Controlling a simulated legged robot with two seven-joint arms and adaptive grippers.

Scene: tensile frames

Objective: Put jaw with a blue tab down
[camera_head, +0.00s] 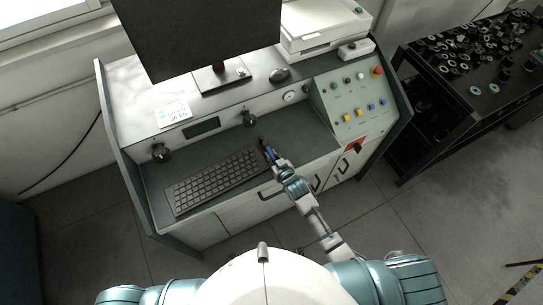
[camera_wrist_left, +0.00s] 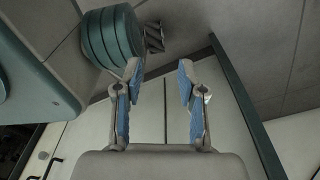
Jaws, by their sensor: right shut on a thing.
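My right gripper (camera_head: 269,153) is over the dark shelf of the console, just right of the keyboard. It is shut on a small dark piece, which I take to be the jaw (camera_head: 262,143). The piece is tiny and partly hidden by the fingers; I cannot tell its blue tab from the blue finger pads, nor whether it touches the shelf. My left gripper (camera_wrist_left: 158,82) shows only in the left wrist view, open and empty, with its blue-padded fingers apart.
A black keyboard (camera_head: 217,181) lies on the shelf to the left. Free shelf (camera_head: 308,137) shows right of the gripper. A panel with coloured buttons (camera_head: 358,103), a monitor (camera_head: 205,30), a mouse (camera_head: 279,75) and a printer (camera_head: 318,28) are behind. A black table (camera_head: 450,95) with several small parts stands right.

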